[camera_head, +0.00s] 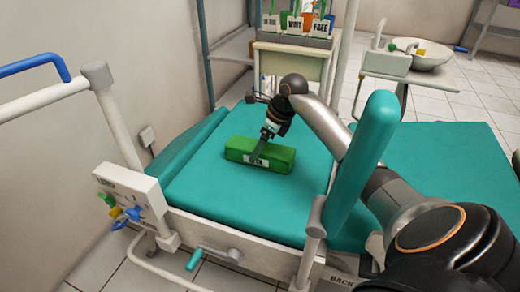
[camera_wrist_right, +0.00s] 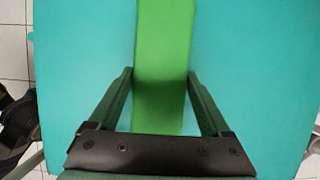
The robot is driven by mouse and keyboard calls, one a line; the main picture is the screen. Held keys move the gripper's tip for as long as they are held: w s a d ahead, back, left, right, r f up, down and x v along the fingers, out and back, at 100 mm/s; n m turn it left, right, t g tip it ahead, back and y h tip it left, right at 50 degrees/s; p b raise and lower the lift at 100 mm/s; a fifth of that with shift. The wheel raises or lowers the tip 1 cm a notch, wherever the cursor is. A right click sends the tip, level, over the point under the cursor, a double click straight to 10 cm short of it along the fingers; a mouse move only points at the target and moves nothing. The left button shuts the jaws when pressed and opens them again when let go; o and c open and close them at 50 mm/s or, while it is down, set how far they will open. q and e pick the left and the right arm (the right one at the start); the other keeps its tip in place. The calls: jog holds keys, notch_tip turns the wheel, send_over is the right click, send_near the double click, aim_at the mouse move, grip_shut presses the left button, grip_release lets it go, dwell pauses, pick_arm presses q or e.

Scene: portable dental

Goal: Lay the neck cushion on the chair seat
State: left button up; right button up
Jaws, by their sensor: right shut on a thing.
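The neck cushion (camera_head: 277,158) is a green block with a small white label on its near side. It lies flat at the middle of the teal chair seat (camera_head: 215,195), touching it or just above; I cannot tell which. My right gripper (camera_head: 259,152) comes down on it from above and is shut on it. In the right wrist view the cushion (camera_wrist_right: 165,45) runs lengthwise between the two fingers of the gripper (camera_wrist_right: 160,74), with the teal seat (camera_wrist_right: 255,70) on both sides. My left gripper is not in view.
A teal padded armrest (camera_head: 362,160) stands upright right of the seat, close to my right arm. A control panel (camera_head: 130,200) hangs at the seat's near left. Behind are a cabinet with labelled bins (camera_head: 295,42) and a basin (camera_head: 425,55). Seat around the cushion is clear.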

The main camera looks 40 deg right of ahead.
jog(key=shift+r, duration=0.1)
jog(key=o, duration=1.3)
jog(key=shift+c, duration=0.2)
jog(key=p+v, duration=0.3)
jog(key=v, duration=0.9)
jog(key=shift+p, duration=0.4)
